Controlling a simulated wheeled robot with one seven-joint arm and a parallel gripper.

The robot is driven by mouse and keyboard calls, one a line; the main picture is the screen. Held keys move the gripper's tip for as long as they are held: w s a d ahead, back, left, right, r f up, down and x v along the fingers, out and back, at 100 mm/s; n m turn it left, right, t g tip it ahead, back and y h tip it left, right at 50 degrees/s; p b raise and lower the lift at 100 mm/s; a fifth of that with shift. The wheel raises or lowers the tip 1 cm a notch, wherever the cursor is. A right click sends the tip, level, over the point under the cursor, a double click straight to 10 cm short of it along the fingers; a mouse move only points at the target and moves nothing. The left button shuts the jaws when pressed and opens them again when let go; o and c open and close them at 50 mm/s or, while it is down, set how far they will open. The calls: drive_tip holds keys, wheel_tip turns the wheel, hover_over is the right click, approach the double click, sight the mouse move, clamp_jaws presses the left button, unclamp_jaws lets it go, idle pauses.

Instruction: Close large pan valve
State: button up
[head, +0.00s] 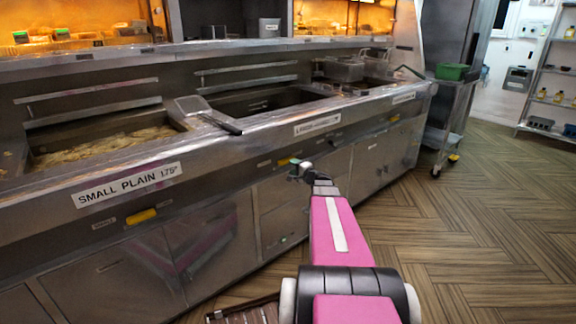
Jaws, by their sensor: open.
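The large pan (262,101) is a dark rectangular well in the steel range, left of the centre of the head view. A white label (317,124) beginning "LARGE" is on the front below and to the right of it. A small yellow piece, possibly the large pan valve handle (282,161), shows on the lower front panel, just left of my gripper. My gripper (299,169) is open at the end of the pink arm, close to that panel. It is small in view, and I cannot tell whether it touches anything.
A flat-bladed tool (206,113) lies between the pans. A cart with a green bin (452,72) stands at right. The wooden floor is open at right.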

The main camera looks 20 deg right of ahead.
drive_tip(key=shift+v, duration=2.15)
drive_tip(key=s+a+f+n+g+y, duration=0.1)
drive_tip(key=s+a+f+n+g, duration=0.2)
drive_tip(key=a, duration=0.4)
drive_tip(key=s+a+f+n+g, duration=0.2)
drive_tip(key=s+a+n+g, duration=0.15)
drive_tip(key=a, duration=0.35)
drive_tip(key=s+a+f+n+g+y, duration=0.1)
drive_tip(key=s+a+f+n+g, duration=0.2)
drive_tip(key=a, duration=0.4)
drive_tip(key=s+a+f+n+g+h, duration=0.2)
drive_tip(key=s+g+h, duration=0.1)
drive_tip(key=s, duration=0.4)
drive_tip(key=s+a+f+n+g+h, duration=0.2)
drive_tip(key=s+g+h, duration=0.2)
drive_tip(key=s, duration=0.3)
drive_tip(key=shift+a+h, duration=0.35)
drive_tip(key=shift+h, duration=0.25)
drive_tip(key=shift+g, duration=0.25)
